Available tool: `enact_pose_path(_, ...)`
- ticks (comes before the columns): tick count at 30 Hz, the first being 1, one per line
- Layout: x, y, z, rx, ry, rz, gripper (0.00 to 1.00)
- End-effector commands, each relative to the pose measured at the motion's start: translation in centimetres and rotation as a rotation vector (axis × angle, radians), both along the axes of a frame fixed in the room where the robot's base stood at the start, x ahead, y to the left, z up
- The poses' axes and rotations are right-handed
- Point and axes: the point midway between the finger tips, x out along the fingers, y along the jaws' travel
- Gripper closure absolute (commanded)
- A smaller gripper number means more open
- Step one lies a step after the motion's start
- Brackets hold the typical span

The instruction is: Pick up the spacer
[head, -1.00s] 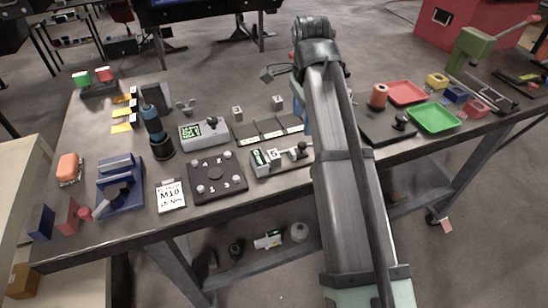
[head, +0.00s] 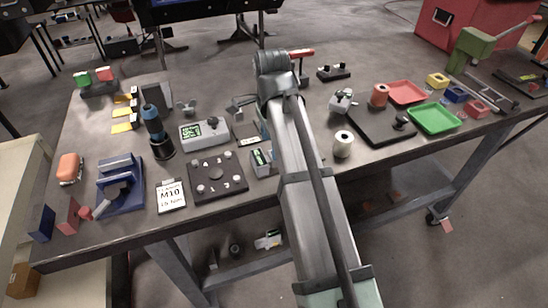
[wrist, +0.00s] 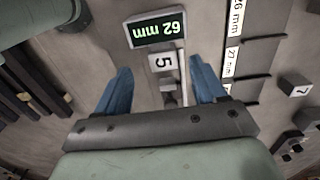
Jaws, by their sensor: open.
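In the head view the gauge's display (head: 262,157) shows beside my arm, and the block is hidden. My gripper (wrist: 160,66) is open in the wrist view, with one blue finger on each side of the block. Gaps show between the fingers and the block; I cannot tell the height. The fingers are hidden in the head view.
A rack with millimetre labels (wrist: 232,53) lies right of my gripper, and a block marked 7 (wrist: 294,88) is beyond it. A dark plate with numbered knobs (head: 217,174) is left of the gauge.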

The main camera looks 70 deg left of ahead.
Motion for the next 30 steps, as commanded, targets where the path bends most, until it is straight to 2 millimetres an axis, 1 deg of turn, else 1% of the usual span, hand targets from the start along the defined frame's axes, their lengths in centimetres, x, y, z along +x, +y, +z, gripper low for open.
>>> enact_pose_path(8,0.1,0.0,-1.0,0.0,0.0,0.0,0.3)
enact_pose_path(11,0.3,0.1,-2.0,0.0,0.0,-0.001,0.3)
enact_pose_path(15,0.7,0.3,-3.7,-0.002,0.0,-0.001,0.3)
enact_pose_path(18,0.6,0.3,-5.0,-0.001,0.0,0.0,0.3)
enact_pose_path(20,0.6,0.3,-5.4,-0.001,0.0,0.0,0.3)
enact_pose_path(27,0.6,0.3,-5.6,0.001,0.0,0.0,0.3)
enact_pose_path(28,0.6,0.3,-5.6,0.001,0.0,0.0,0.31)
enact_pose_path(30,0.6,0.4,-5.6,0.0,0.0,0.0,0.37)
